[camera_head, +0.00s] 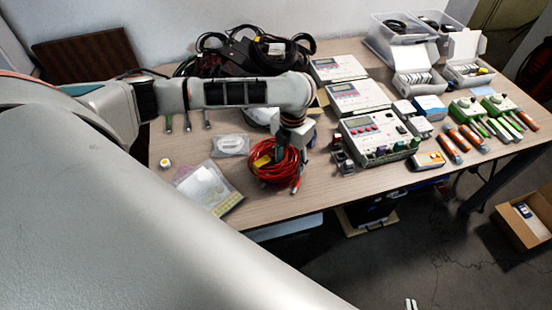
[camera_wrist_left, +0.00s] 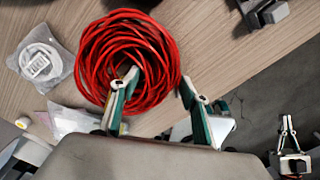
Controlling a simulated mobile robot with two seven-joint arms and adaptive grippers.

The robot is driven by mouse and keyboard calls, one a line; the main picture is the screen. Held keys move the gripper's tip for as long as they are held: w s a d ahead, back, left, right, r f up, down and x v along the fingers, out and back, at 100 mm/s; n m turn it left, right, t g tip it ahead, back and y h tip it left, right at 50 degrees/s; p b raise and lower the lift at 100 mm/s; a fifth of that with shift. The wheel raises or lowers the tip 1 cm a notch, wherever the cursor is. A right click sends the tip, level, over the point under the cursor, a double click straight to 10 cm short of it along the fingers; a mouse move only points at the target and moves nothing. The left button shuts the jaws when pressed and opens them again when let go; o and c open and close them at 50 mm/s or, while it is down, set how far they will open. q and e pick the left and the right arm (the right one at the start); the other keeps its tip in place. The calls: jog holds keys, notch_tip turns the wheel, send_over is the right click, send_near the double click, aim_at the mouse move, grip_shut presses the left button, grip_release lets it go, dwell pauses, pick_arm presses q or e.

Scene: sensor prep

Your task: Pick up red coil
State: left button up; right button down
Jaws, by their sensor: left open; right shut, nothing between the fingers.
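The red coil (camera_head: 274,168) is a loose bundle of red cable lying near the table's front edge, with a yellow tag on it. It fills the upper middle of the left wrist view (camera_wrist_left: 110,45). My left gripper (camera_wrist_left: 159,82) is open over the coil's right side. One finger overlaps the middle of the ring and the other is at its outer right edge. In the head view my left gripper (camera_head: 284,148) is partly hidden by its own wrist. My right gripper (camera_wrist_left: 288,125) is shut and empty, away from the table; its tips show at the bottom of the head view (camera_head: 411,304).
A bagged white cable (camera_head: 230,145) and a bag of flat sheets (camera_head: 207,188) lie left of the coil. Small dark blocks (camera_head: 342,158) and a control box (camera_head: 378,137) stand to its right. Black cables (camera_head: 235,55) are piled behind. The table's front edge is close.

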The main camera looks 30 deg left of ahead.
pick_arm(q)
jog(key=shift+f, duration=0.7)
grip_shut()
jog(key=shift+r, duration=0.1)
jog(key=shift+w, duration=0.1)
